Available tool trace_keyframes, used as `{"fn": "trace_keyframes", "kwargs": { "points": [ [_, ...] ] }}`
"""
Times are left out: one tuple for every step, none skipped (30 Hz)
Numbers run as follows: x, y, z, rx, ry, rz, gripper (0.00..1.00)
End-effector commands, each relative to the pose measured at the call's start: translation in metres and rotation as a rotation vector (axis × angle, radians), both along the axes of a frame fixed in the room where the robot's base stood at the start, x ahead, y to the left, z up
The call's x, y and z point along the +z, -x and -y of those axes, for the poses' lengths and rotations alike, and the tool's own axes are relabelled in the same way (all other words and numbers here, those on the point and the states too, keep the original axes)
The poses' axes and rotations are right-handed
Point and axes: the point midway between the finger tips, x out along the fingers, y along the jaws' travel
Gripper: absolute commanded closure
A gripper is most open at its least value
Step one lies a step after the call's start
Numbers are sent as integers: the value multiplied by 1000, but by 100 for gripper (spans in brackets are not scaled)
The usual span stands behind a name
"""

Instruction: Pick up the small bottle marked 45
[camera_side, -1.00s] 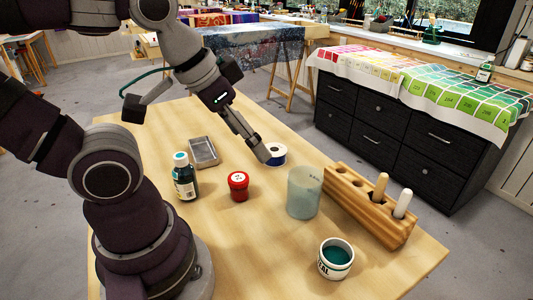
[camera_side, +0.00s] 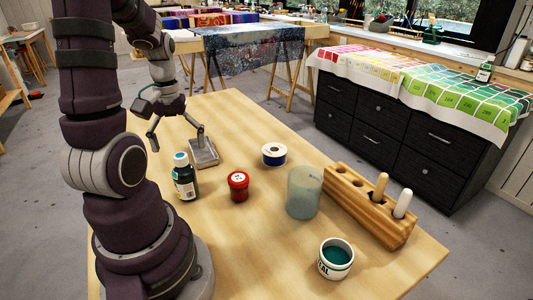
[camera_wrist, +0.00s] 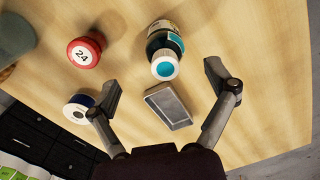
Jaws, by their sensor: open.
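A dark small bottle (camera_side: 184,184) with a teal-topped white cap and a pale label stands upright at the left of the table. No number on it can be read. In the wrist view the bottle (camera_wrist: 164,40) is ahead of my gripper, with its cap (camera_wrist: 165,66) roughly between the lines of the two fingers. My gripper (camera_side: 177,137) is open and empty, above the table behind the bottle in the side view. In the wrist view my gripper (camera_wrist: 165,84) has its fingers spread wide, apart from the bottle.
A small grey metal tray (camera_wrist: 184,123) lies close to the bottle. A red pot (camera_wrist: 84,52) marked 24 and a blue-and-white roll (camera_side: 274,154) stand to the right in the side view, with a cloudy beaker (camera_side: 304,192), a wooden rack (camera_side: 366,207) and a teal-filled jar (camera_side: 335,259).

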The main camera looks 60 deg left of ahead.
Motion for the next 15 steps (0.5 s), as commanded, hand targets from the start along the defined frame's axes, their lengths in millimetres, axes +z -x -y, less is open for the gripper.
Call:
{"fn": "trace_keyframes", "kwargs": {
  "points": [
    [-10,1,1,0,5,-4,15],
    [-14,0,0,-1,4,-4,15],
    [-19,0,0,-2,3,-2,15],
    [-22,0,0,-3,3,-2,15],
    [-26,0,0,-3,3,-1,15],
    [-32,1,-1,-3,4,-3,15],
    [-37,1,-2,-2,5,-3,15],
    [-43,2,-4,-2,6,-3,15],
    [-50,2,-6,-2,6,-4,15],
    [-56,3,-7,-1,5,-3,15],
    [-61,2,-8,-2,4,-3,15],
    [-67,2,-7,-4,4,-1,15],
    [-70,2,-7,-5,4,-1,15],
    [-73,1,-7,-5,3,0,15],
    [-75,1,-7,-5,2,0,15]
  ]
}}
